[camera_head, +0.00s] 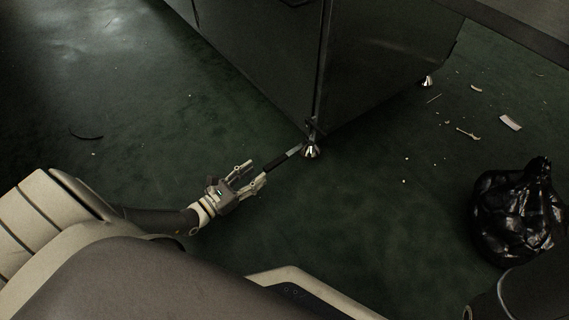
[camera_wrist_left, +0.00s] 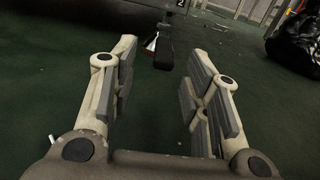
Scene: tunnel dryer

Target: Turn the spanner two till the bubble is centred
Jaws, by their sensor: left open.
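The spanner (camera_head: 282,160) has a dark handle and a paler far end at the metal levelling foot (camera_head: 311,152) under the near corner of the dark dryer cabinet (camera_head: 250,50). In the left wrist view the black handle (camera_wrist_left: 164,54) points towards me, beyond and between the fingertips. A label with a 2 (camera_wrist_left: 181,3) shows at the top of the wrist view. I cannot make out a bubble. My right gripper is out of view.
A shiny black rubbish bag (camera_head: 515,215) sits on the green floor at the right. Pale scraps (camera_head: 510,123) lie right of the cabinet. A second foot (camera_head: 427,81) stands farther back. A dark curved strip (camera_head: 86,135) lies at the left. Floor around the spanner is clear.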

